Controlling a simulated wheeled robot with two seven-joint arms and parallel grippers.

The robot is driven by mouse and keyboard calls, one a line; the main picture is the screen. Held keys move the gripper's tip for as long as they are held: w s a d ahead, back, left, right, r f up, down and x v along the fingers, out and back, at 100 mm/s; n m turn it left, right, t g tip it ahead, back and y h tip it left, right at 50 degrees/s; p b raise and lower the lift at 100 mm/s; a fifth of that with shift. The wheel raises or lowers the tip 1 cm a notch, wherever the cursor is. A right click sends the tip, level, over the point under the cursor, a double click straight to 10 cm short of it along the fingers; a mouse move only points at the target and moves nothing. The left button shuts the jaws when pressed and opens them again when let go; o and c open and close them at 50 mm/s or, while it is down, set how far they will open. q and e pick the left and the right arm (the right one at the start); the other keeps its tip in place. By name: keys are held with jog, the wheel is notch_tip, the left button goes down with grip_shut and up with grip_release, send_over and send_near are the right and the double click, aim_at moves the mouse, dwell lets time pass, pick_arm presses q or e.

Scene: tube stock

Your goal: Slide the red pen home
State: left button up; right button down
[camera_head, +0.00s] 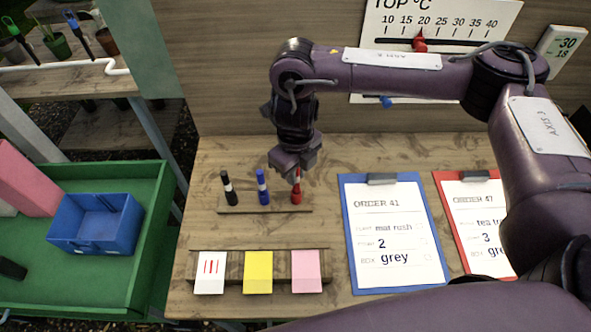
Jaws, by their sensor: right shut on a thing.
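The red pen (296,193) stands upright at the right end of a low wooden pen rack (217,208). My right gripper (296,174) comes down from above and is shut on the upper part of the red pen, hiding part of it. The pen's lower end is at the rack; I cannot tell how deep it sits. A black pen (229,188) and a blue pen (262,187) stand in the same rack to its left. My left gripper is not in view.
Blue (358,285) and red (440,178) clipboards lie to the right. White (210,272), yellow (258,272) and pink (305,271) cards stand in front. A blue bin (95,223) sits in a green tray (150,190) at left. A temperature board (470,22) is behind my arm.

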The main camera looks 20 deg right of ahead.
jog(key=shift+f+b, duration=0.85)
jog(key=shift+f, duration=0.45)
jog(key=c, duration=1.3)
grip_release()
jog(key=shift+r, duration=3.9)
